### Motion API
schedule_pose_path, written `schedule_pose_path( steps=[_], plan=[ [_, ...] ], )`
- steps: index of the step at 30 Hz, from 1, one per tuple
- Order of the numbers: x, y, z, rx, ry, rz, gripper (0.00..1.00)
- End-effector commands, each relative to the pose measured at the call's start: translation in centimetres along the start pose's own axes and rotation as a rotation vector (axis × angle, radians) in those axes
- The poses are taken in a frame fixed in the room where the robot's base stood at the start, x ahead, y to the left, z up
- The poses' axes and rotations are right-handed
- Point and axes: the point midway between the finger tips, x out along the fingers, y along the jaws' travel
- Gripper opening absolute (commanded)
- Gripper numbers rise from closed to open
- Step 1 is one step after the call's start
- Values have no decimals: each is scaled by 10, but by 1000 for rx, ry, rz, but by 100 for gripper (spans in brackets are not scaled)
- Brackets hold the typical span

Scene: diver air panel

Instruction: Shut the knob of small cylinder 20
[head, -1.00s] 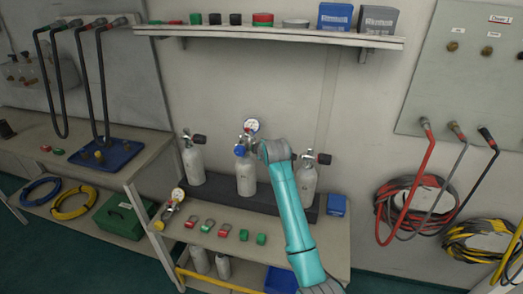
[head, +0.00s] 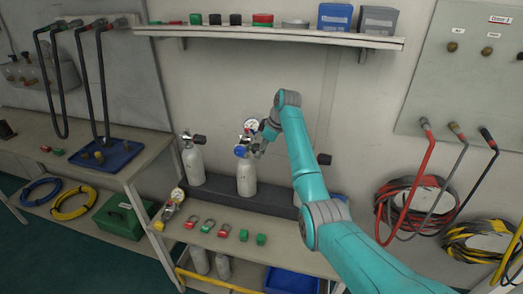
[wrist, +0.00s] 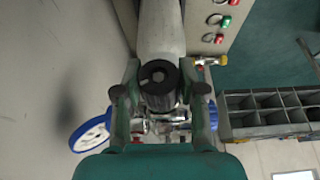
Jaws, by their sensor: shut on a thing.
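The middle small cylinder (head: 246,180) stands upright on the dark shelf strip, with a gauge (head: 250,126) and a blue handwheel (head: 241,151) at its top. No number on it can be read. My gripper (head: 264,138) reaches in at its valve from the right. In the wrist view my gripper (wrist: 161,95) has a finger on each side of a black knob (wrist: 158,76) and is shut on it.
Another small cylinder (head: 194,165) with a black knob stands to the left. A third at the right is mostly hidden by my arm; its black knob (head: 324,159) shows. Red and green padlock-like tags (head: 207,225) lie on the bench front. A shelf (head: 270,36) hangs above.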

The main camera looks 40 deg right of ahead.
Motion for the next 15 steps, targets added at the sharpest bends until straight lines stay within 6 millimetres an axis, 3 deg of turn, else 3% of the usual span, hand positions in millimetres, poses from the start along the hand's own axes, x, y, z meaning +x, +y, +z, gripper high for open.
schedule_pose_path(
  steps=[15],
  plan=[
    [2,0,1,99,-13,-233,5]
  ],
)
